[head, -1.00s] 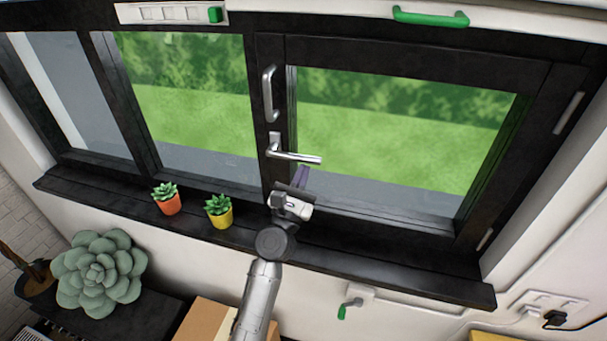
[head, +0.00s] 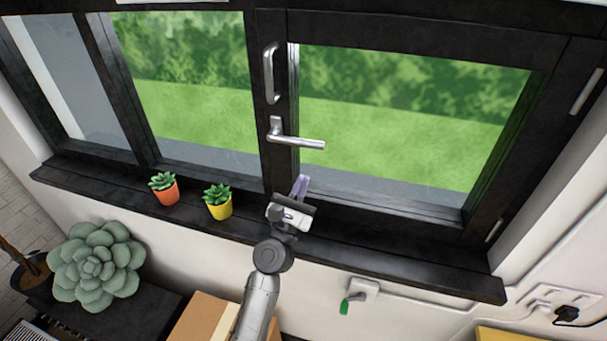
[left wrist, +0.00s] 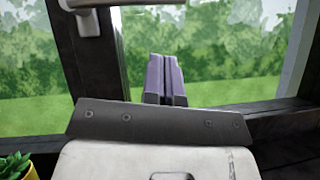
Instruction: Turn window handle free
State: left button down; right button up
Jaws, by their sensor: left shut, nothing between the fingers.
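The silver window handle (head: 298,142) is on the dark frame post, its lever pointing right, roughly horizontal. Part of it shows at the top left of the left wrist view (left wrist: 88,4). A vertical silver pull bar (head: 270,73) is above it on the same post. My left gripper (head: 301,183) is below the lever, in front of the lower window frame, with its purple fingers pointing up. The fingers are closed together and empty in the left wrist view (left wrist: 165,78), apart from the handle. My right gripper is not in view.
The dark sill (head: 390,262) runs below the window. An orange pot (head: 167,195) and a yellow pot (head: 219,209) with succulents stand on it left of my gripper. A green-handled valve (head: 346,303) is on the wall below. The sill to the right is clear.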

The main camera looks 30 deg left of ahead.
pick_arm(q)
jog(key=d+b+v, duration=0.1)
jog(key=v, duration=0.6)
jog(key=shift+s+f+b, duration=0.2)
jog(key=shift+s+b, duration=0.1)
jog(key=shift+b, duration=0.1)
